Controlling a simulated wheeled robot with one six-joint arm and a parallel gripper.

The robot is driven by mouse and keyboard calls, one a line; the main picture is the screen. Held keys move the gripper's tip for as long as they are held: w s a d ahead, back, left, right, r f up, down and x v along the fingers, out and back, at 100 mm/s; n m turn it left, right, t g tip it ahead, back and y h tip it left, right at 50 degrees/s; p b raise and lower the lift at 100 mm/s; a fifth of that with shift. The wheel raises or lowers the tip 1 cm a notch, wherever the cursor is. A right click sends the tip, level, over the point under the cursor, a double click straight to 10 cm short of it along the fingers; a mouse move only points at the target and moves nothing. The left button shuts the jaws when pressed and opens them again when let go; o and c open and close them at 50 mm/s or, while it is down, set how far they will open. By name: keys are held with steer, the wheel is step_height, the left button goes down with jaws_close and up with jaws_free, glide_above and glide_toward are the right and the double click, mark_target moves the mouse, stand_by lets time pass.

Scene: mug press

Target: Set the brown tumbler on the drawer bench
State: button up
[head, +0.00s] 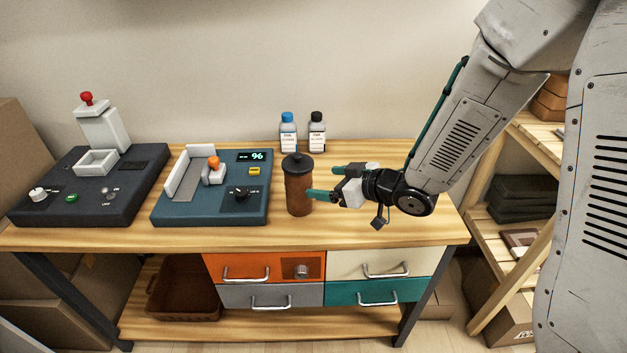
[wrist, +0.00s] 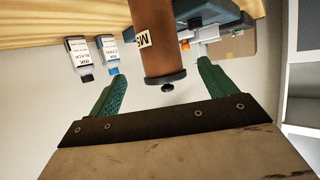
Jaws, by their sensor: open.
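The brown tumbler (head: 298,190) with a black lid stands upright on the wooden top of the drawer bench (head: 400,232), to the right of the blue press. In the wrist view the tumbler (wrist: 157,40) shows a small white label and lies between the two green fingers, apart from both. My gripper (head: 325,182) is open, at the tumbler's right side in the head view, with its fingers pointing left. In the wrist view my gripper (wrist: 160,84) has clear gaps on both sides of the tumbler.
A blue press (head: 258,208) reading 96 and a dark press (head: 120,205) stand left. Two ink bottles, blue-capped (head: 288,130) and black-capped (head: 317,132), stand at the back by the wall. Coloured drawers (head: 240,265) sit under the top. A wooden shelf (head: 520,145) stands right.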

steer(key=s+d+r+m+h, duration=0.25)
steer(key=d+r+h, duration=0.25)
steer(key=d, duration=0.4)
steer(key=s+d+r+m+h, duration=0.25)
steer(key=d+r+h, duration=0.25)
steer(key=d, duration=0.4)
steer(key=s+r+m+g, duration=0.2)
steer(key=s+g, duration=0.2)
steer(key=s, duration=0.8)
steer(key=s+r+m+g, duration=0.2)
steer(key=s+r+g, duration=0.1)
steer(key=s, duration=0.9)
steer(key=shift+s+d+r+m+g, duration=0.15)
steer(key=shift+d+r+m+g, duration=0.15)
steer(key=shift+r+m+g, duration=0.1)
